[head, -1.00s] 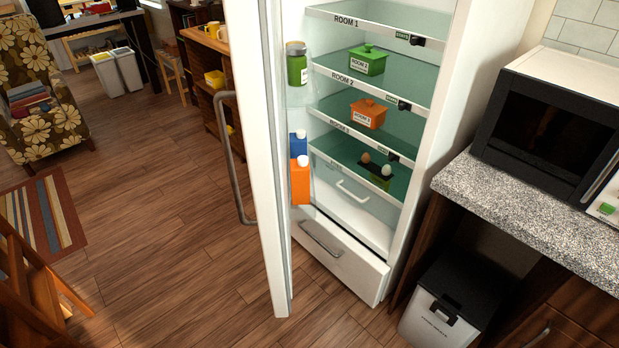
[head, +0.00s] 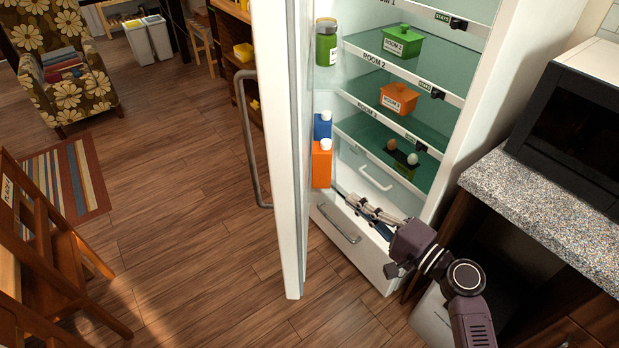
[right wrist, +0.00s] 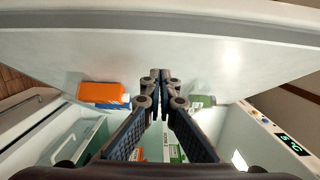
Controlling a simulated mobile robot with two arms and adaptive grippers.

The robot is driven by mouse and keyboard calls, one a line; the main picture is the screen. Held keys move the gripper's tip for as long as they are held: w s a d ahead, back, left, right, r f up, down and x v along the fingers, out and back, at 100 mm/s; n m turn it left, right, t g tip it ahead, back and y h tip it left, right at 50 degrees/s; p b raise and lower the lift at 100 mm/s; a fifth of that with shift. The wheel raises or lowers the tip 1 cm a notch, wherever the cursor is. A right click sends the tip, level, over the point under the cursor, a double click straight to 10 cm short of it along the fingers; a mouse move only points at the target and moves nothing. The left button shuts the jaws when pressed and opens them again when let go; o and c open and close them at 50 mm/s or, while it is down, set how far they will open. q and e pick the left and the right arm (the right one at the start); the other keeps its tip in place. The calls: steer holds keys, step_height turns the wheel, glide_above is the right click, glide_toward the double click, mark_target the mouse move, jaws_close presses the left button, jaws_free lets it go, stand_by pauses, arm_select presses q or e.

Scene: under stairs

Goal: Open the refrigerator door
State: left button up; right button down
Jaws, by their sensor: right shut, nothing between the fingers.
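The refrigerator door (head: 278,150) stands ajar in the head view, edge towards me, with its grey bar handle (head: 251,140) on the left outer side. The refrigerator (head: 480,110) shows its lit shelves to the right of the door. My right gripper (head: 352,203) reaches in from the lower right, in front of the lower part of the interior, by the door's inner side. It is shut and empty. In the right wrist view, its closed fingertips (right wrist: 160,76) are close to the white inner face of the door (right wrist: 190,45); contact cannot be told. My left gripper is out of view.
Door shelves hold a green jar (head: 326,42), a blue carton (head: 322,126) and an orange carton (head: 321,163). A granite counter (head: 550,220) with a microwave (head: 570,130) stands right. A wooden chair (head: 60,250) is at lower left. The floor left of the door is open.

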steer(key=s+a+p+x, duration=0.2)
steer(key=p+x, duration=0.2)
steer(key=x, duration=0.8)
steer(key=shift+w+a, duration=0.35)
